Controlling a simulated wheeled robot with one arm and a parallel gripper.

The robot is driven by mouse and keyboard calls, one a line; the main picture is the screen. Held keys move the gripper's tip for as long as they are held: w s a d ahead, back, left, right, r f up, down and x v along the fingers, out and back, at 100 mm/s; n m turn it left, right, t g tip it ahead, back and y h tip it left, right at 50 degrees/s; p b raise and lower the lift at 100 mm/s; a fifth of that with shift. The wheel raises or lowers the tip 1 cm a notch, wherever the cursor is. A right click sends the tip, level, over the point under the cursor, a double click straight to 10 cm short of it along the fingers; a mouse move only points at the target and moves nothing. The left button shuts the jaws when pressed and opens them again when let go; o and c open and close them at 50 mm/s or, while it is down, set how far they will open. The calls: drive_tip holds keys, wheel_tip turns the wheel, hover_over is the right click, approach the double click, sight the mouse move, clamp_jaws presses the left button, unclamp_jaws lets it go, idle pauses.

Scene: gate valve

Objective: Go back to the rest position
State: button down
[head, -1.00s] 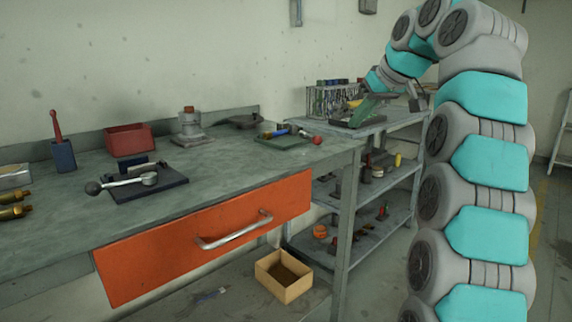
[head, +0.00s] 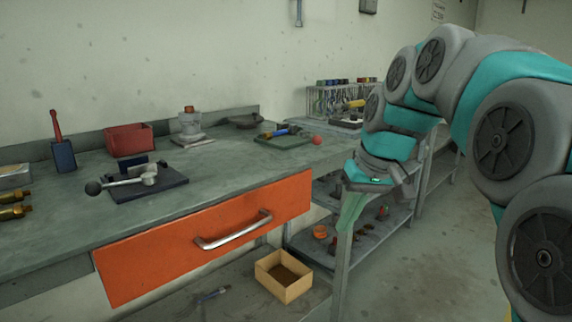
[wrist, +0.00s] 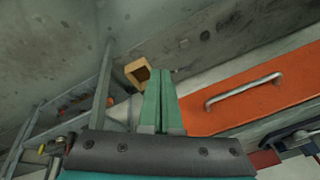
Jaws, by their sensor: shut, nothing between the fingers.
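My gripper (head: 350,212) hangs at the right end of the workbench, in front of a bench leg, with its green fingers pointing down. In the wrist view the two green fingers (wrist: 161,78) lie close together with nothing between them. In that view the orange drawer (wrist: 245,92) is to their right and the small open box (wrist: 137,72) is to their left. My arm bends over from the right side of the head view and hides part of the shelf unit.
The workbench (head: 230,165) holds a lever on a dark plate (head: 148,190), a red bin (head: 129,139) and a grey valve-like part (head: 189,125). The orange drawer (head: 205,238) is below its top. A shelf unit (head: 375,238) stands behind my arm. Floor at the right is clear.

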drive_tip(key=s+d+f+m+g+h, duration=0.1)
drive_tip(key=s+d+f+g, duration=0.1)
drive_tip(key=s+f, duration=0.9)
drive_tip(key=s+d+f+m+g+h, duration=0.1)
drive_tip(key=s+f+g, duration=0.1)
drive_tip(key=s+f, duration=0.9)
drive_tip(key=s, duration=0.7)
drive_tip(key=shift+s+d+h, duration=0.35)
drive_tip(key=shift+s+h, duration=0.05)
